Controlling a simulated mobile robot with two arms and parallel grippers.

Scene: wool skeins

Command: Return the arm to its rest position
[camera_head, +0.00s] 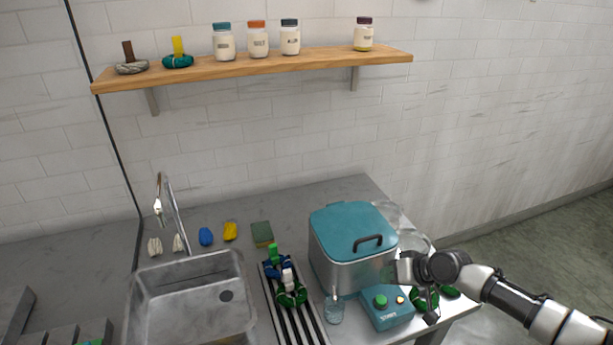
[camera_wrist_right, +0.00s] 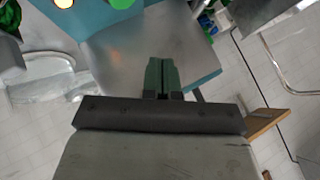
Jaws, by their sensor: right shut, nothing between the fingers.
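My right arm comes in from the lower right in the head view. Its gripper (camera_head: 403,269) is beside the right side of the steel vat, above the counter; its fingertips are hard to make out there. In the right wrist view the two dark green fingers (camera_wrist_right: 163,78) are pressed together with nothing between them. The vat's steel wall (camera_wrist_right: 150,45) shows beyond them. My left gripper is not in view.
The steel vat with a teal lid (camera_head: 345,217) and a teal control box (camera_head: 388,311) stand close by. Green skeins (camera_head: 418,301) lie under the arm. A sink (camera_head: 150,300) and rack are left. A wooden shelf (camera_head: 300,60) holds jars. Floor is open at right.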

